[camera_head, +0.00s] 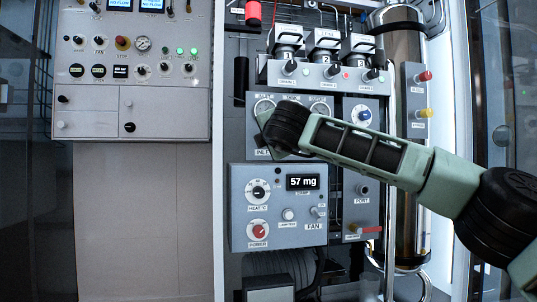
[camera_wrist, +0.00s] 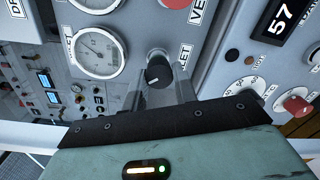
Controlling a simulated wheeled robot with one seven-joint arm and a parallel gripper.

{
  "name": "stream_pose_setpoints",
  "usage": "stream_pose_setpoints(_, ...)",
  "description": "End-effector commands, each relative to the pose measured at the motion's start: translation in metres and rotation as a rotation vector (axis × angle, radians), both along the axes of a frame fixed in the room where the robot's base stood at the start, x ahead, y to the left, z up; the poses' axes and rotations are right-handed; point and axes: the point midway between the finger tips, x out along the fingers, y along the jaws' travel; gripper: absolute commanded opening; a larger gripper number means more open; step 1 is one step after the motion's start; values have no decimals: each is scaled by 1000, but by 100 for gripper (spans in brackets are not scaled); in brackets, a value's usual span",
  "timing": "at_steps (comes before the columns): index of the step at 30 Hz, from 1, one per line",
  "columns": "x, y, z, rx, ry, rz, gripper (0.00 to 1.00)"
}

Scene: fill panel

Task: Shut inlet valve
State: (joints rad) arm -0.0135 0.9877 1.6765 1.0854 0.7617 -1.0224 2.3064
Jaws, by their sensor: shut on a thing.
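The inlet valve is a black knob (camera_wrist: 158,68) with a white pointer line, on a silver base on the grey panel in the wrist view. A partly cut-off label ending in "LET" is beside it. My gripper (camera_wrist: 161,88) is shut on this knob, with a finger on each side. In the head view my dark wrist is in front of the panel and hides the knob and the fingers. A round white gauge (camera_wrist: 98,52) is left of the knob in the wrist view; it also shows above my wrist in the head view (camera_head: 263,107).
A lower box with a "57 mg" display (camera_head: 303,182), heat knob (camera_head: 258,192) and red power knob (camera_head: 258,230) is below my wrist. Several switches and three numbered units are above. A blue knob (camera_head: 364,116) is to the right, near my forearm. A control panel (camera_head: 130,60) stands left.

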Motion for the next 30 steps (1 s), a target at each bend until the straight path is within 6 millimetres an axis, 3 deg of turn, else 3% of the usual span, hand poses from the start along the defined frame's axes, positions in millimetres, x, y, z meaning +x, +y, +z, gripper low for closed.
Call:
stream_pose_setpoints(1, 0, 1, -7, 44, 14, 1, 5)
stream_pose_setpoints(15, 0, 0, -3, 442, 127, 1, 5)
stream_pose_setpoints(30, 0, 0, 1, 643, 185, 0, 5)
